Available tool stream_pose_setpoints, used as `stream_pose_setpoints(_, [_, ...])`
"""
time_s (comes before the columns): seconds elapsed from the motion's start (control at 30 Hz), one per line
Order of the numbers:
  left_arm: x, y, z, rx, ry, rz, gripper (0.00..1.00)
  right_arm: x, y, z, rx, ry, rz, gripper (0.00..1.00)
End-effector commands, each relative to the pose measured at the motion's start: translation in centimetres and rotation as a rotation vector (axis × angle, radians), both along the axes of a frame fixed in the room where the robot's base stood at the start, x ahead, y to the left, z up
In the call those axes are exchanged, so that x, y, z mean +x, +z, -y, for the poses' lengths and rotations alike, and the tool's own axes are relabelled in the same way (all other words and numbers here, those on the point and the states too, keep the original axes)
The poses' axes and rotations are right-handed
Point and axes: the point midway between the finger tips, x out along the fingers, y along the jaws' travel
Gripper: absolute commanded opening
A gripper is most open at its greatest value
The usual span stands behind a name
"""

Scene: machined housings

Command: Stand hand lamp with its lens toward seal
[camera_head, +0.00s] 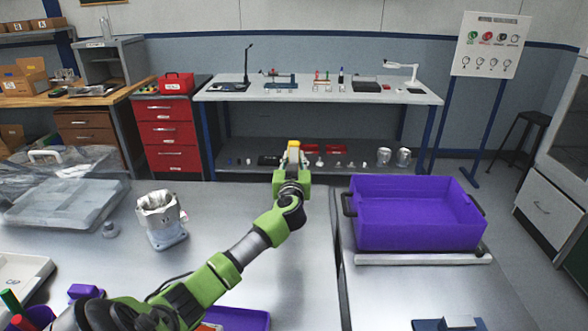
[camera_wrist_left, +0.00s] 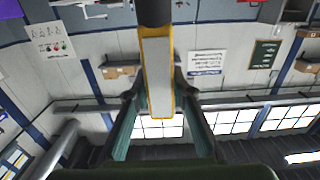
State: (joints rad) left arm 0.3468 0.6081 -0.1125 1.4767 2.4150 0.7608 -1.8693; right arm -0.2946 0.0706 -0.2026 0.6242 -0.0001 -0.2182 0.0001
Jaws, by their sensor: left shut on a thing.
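My left gripper (camera_head: 292,168) is raised above the far edge of the metal table, pointing away from me. It is shut on the hand lamp, whose yellow end (camera_head: 293,146) shows above the fingers. In the left wrist view the hand lamp (camera_wrist_left: 158,75) has a long pale panel with a yellow rim and a dark end at the top. The gripper's fingers (camera_wrist_left: 156,95) are on both sides of it. I cannot tell which way its lens faces in the room. I cannot pick out the seal with certainty. My right gripper is not in view.
A machined housing (camera_head: 162,220) stands left of my arm, with a small grey part (camera_head: 110,229) beside it. A purple crate (camera_head: 405,238) stands to the right. A clear-lidded box (camera_head: 62,203) lies far left. The table between housing and crate looks mostly bare.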

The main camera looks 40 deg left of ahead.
Motion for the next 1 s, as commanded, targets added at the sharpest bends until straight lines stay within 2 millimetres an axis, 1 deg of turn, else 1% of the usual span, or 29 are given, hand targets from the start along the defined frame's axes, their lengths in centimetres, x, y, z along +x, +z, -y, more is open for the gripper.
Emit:
stream_pose_setpoints(0.03, [0.0,-1.3,0.1,-0.002,-0.001,-0.004,0.0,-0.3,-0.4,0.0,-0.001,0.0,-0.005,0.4])
stream_pose_setpoints(0.1, [-0.1,-2.4,0.1,-0.004,0.0,-0.003,0.0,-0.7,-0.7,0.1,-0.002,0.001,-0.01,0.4])
stream_pose_setpoints(0.13, [-0.1,-2.6,0.1,-0.002,0.0,-0.002,0.0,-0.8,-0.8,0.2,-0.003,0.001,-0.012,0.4])
stream_pose_setpoints(0.5, [-0.1,-2.8,0.1,0.0,-0.001,-0.001,0.0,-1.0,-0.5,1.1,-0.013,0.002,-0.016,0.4])
stream_pose_setpoints(0.53, [-0.1,-3.0,0.1,-0.001,0.0,-0.002,0.28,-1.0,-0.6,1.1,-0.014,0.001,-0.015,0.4])
stream_pose_setpoints(0.57, [-0.1,-3.0,0.1,-0.001,0.0,-0.002,0.35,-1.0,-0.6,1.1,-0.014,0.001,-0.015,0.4])
stream_pose_setpoints(0.6, [-0.1,-3.0,0.1,-0.001,0.0,-0.002,0.39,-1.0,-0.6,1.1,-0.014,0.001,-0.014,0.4])
stream_pose_setpoints(1.0, [-0.2,-2.7,0.2,-0.001,-0.002,-0.002,0.39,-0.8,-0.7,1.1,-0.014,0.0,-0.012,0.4])
